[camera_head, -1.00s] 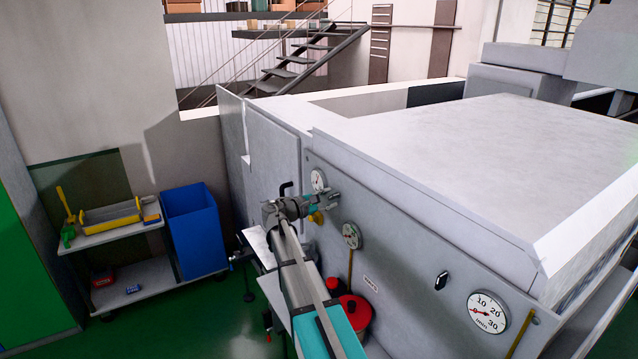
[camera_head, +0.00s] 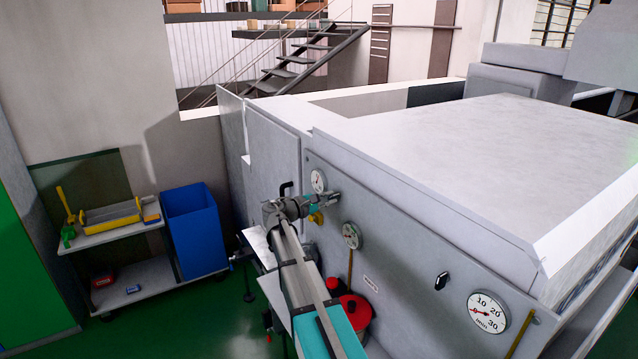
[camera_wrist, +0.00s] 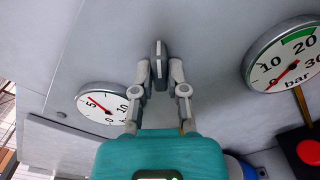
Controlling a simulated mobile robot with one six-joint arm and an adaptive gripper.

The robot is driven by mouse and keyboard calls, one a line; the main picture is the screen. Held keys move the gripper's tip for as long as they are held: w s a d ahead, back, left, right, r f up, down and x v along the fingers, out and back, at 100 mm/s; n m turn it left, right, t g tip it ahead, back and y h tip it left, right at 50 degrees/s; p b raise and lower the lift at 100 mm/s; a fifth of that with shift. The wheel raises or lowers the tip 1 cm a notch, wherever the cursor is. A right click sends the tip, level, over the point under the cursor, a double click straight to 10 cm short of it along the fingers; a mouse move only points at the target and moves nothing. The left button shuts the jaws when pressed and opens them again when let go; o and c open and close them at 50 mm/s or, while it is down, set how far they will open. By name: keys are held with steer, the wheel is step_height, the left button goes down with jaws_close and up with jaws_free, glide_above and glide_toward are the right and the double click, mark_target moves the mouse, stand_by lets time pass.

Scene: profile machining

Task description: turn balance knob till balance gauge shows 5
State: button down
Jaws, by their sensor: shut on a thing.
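In the wrist view a grey knob (camera_wrist: 159,62) sticks out from the machine panel between the two fingers of my gripper (camera_wrist: 160,80). The fingers are shut on its sides. In the head view my gripper (camera_head: 326,199) is at the panel's left end, and the arm hides most of the knob. A white round gauge (camera_wrist: 102,103) marked 0, 5 and 10 is left of the gripper in the wrist view. Its red needle points near the 5. It also shows in the head view as a small dial (camera_head: 318,181); no readable name marks it as the balance gauge.
A bar gauge (camera_wrist: 285,62) marked 10, 20, 30 is at right in the wrist view. In the head view a large dial (camera_head: 487,312) and a black knob (camera_head: 442,281) sit farther right on the panel. A blue bin (camera_head: 195,230) and a cart (camera_head: 150,283) stand at left.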

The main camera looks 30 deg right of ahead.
steer(key=n, duration=0.4)
steer(key=c, duration=0.5)
jaws_free()
steer(key=shift+a, duration=0.1)
steer(key=shift+s+a, duration=0.15)
steer(key=shift+a, duration=3.25)
steer(key=shift+f, duration=0.1)
